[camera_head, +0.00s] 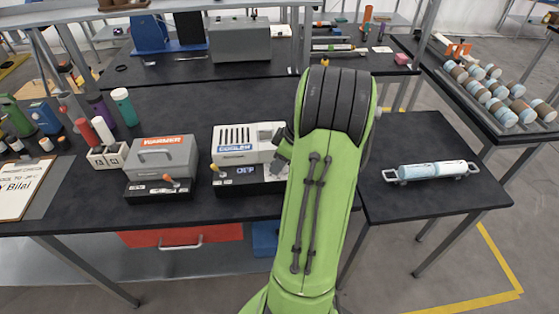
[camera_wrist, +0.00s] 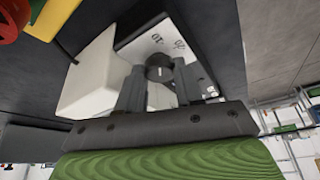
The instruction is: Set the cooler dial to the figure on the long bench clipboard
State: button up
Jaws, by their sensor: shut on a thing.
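The cooler (camera_head: 232,150) is a white box with a vented top on a black base at the middle of the long bench, right of the warmer. My gripper (camera_wrist: 161,82) is shut on the dial, one finger on each side. The arm hides most of this in the head view. The clipboard (camera_head: 18,192) lies at the bench's left; its figure is too small to read surely.
The grey warmer (camera_head: 163,160) stands close left of the cooler. Several bottles stand at the far left. A small table (camera_head: 430,205) at right bears a pale cylinder with handles.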

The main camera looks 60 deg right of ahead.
jog(key=m+h+b, duration=0.1)
jog(key=m, duration=0.2)
jog(key=shift+a+b, duration=0.1)
jog(key=shift+b, duration=0.2)
jog(key=m, duration=0.2)
jog(key=m+h+b, duration=0.1)
jog(key=m, duration=0.1)
jog(key=shift+a+h, duration=0.15)
jog(key=shift+h, duration=0.15)
jog(key=m+h, duration=0.1)
jog(key=m, duration=0.2)
jog(key=m+g+h+b, duration=0.1)
jog(key=m, duration=0.2)
jog(key=shift+w+a, duration=0.2)
jog(key=m+g, duration=0.1)
jog(key=m, duration=0.2)
jog(key=m+g+h, duration=0.1)
jog(key=m, duration=0.2)
jog(key=shift+w+a, duration=0.1)
jog(key=shift+w, duration=0.05)
jog(key=shift+w+m+g, duration=0.15)
jog(key=shift+m+g, duration=0.85)
jog(key=shift+m, duration=1.2)
jog(key=o, duration=0.7)
jog(key=shift+o, duration=0.2)
